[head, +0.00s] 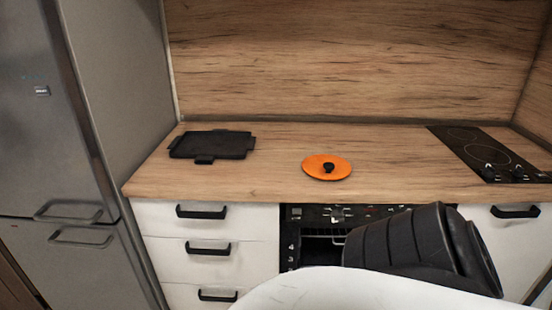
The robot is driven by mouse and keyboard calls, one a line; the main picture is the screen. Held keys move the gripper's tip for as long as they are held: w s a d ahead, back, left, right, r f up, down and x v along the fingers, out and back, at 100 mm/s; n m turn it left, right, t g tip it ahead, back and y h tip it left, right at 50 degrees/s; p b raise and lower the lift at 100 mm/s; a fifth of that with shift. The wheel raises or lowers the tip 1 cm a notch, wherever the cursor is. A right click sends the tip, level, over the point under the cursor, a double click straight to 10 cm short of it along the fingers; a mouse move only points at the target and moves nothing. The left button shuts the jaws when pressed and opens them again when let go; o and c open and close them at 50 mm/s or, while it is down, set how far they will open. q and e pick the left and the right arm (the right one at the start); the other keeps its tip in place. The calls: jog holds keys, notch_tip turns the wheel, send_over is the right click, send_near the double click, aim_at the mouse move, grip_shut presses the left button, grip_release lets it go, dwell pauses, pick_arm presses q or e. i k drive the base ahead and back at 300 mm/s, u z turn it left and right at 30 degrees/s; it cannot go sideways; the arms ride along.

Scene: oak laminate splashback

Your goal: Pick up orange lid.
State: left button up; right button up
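The orange lid (315,169) lies flat on the wooden countertop, right of the middle of the head view. A black and white part of my own arm shows at the lower right, below and in front of the counter's front edge. No gripper fingers can be seen in this view.
A black tray-like pan (212,145) lies on the counter (270,187) left of the lid. A black cooktop (490,152) is at the right. The wooden splashback (340,60) rises behind, and a grey fridge (112,90) stands at the left. Counter around the lid is clear.

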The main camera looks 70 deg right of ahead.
aim_at(322, 167)
jog(key=u, duration=0.05)
jog(key=i, duration=1.2)
jog(key=z, duration=1.95)
